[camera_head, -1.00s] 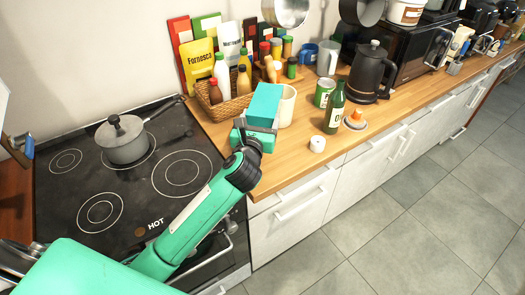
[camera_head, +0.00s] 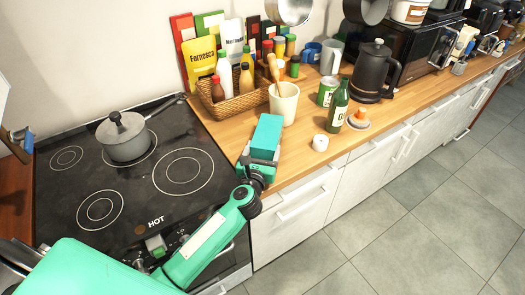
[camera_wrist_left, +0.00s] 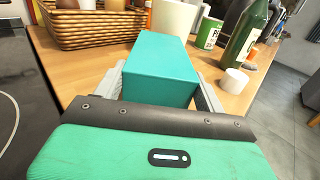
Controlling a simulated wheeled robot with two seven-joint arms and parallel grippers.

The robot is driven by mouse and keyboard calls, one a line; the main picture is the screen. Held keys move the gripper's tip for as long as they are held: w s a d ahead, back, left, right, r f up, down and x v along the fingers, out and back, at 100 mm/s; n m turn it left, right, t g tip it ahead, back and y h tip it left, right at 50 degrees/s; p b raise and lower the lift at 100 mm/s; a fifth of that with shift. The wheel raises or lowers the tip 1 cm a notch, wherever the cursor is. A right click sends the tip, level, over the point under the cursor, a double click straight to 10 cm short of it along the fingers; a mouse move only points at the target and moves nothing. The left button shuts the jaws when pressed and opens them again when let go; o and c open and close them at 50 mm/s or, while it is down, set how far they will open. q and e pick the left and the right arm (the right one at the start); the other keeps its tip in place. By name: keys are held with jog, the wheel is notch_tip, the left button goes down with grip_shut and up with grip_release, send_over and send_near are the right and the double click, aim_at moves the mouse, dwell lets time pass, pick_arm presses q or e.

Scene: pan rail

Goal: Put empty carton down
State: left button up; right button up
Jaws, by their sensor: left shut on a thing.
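The empty carton (camera_head: 267,136) is a teal box. My left gripper (camera_head: 258,161) is shut on it at the counter's front left part, beside the stove. In the left wrist view the carton (camera_wrist_left: 161,62) sits between the two grey fingers (camera_wrist_left: 160,90). It looks low over the wooden counter (camera_head: 225,131); I cannot tell whether its underside touches. My right gripper is not in view.
A cream utensil cup (camera_head: 284,106) and a wicker basket (camera_head: 233,104) of bottles stand behind the carton. A white lid-like cylinder (camera_head: 320,143) and a green bottle (camera_head: 338,107) are to the right. The stove (camera_head: 120,175) with a grey pot (camera_head: 124,139) is left.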

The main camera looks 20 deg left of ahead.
pick_arm(q)
jog(key=shift+f, duration=0.1)
jog(key=o, duration=1)
jog(key=shift+c, duration=0.2)
